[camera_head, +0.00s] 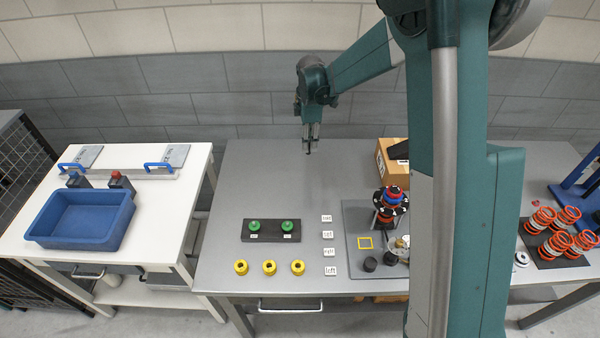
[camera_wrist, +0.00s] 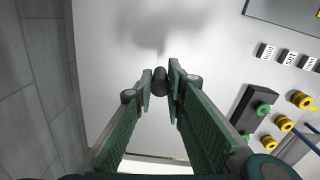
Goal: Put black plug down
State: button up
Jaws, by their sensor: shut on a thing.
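My gripper (camera_head: 310,148) is over the back part of the grey table, in front of the wall. In the wrist view my gripper (camera_wrist: 159,85) is shut on the black plug (camera_wrist: 160,80), a small dark piece held between the fingertips. In the head view the plug (camera_head: 308,152) is only a tiny dark spot under the fingers. The plug appears to be above the bare tabletop, with a soft shadow showing in the wrist view. I cannot tell the exact height.
A dark block with two green pieces (camera_head: 271,230), several yellow rings (camera_head: 269,267) and white labels (camera_head: 329,252) stand nearer the front. A grey mat (camera_head: 354,218) with parts and a cardboard box (camera_head: 388,166) are to the right. The grey tabletop (camera_head: 260,175) around my gripper is clear.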

jog(key=shift+s+a, duration=0.2)
jog(key=shift+a, duration=0.7)
jog(key=shift+s+a, duration=0.15)
jog(key=shift+a, duration=0.7)
jog(key=shift+f, duration=3.1)
jog(key=shift+f, duration=0.1)
jog(key=shift+f, duration=1.8)
jog(key=shift+f, duration=0.15)
jog(key=o, duration=0.4)
jog(key=shift+c, duration=0.2)
jog(key=o, duration=0.4)
